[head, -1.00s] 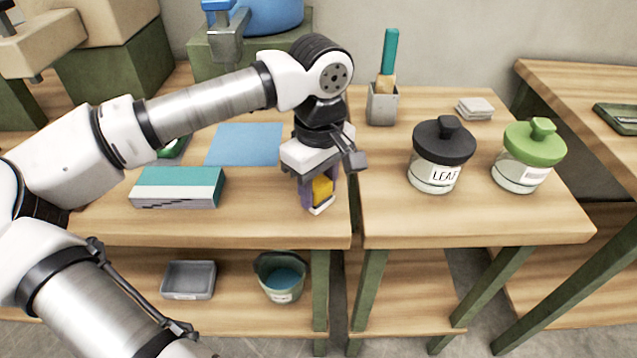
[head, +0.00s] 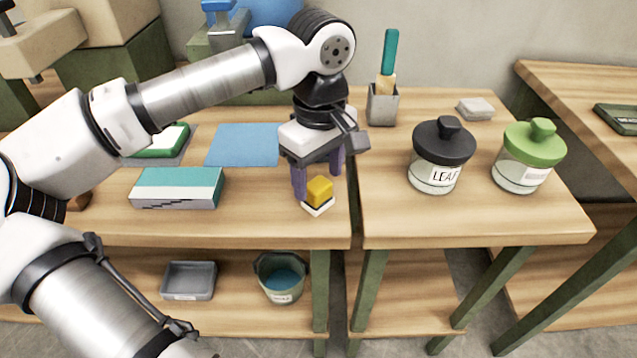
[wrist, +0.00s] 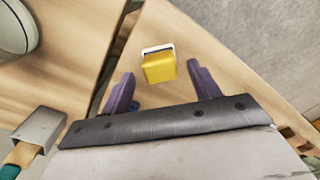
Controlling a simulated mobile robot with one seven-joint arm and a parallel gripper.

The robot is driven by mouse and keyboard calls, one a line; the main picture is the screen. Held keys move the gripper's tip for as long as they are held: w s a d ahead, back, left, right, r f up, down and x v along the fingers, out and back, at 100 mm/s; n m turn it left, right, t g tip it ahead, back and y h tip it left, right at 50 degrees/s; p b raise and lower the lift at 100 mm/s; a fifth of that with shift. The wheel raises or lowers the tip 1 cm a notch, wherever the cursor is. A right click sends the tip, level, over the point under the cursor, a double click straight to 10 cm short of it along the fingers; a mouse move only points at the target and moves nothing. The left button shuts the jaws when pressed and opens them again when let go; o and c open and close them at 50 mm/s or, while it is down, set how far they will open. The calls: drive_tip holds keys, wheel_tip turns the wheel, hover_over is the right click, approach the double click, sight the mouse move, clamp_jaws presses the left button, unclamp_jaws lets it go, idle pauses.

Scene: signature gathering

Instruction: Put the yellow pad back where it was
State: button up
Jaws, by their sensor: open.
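The yellow pad (head: 319,191) is a small yellow block on a thin white base (head: 318,208). It sits on the wooden table near its front edge, close to the gap between two tables. My gripper (head: 320,180) is open, just above and behind the pad, its purple fingers apart. In the wrist view the yellow pad (wrist: 159,68) lies beyond and between the fingertips of my gripper (wrist: 160,80), and no finger appears to touch it.
A teal and white box (head: 178,188) and a blue mat (head: 244,145) lie to the left. A green-topped pad (head: 168,141) is partly hidden by my arm. Black-lidded (head: 441,160) and green-lidded (head: 527,158) jars and a grey holder (head: 382,104) stand on the right table.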

sight(319, 185)
wheel_tip(319, 185, up, 9)
idle(0.3)
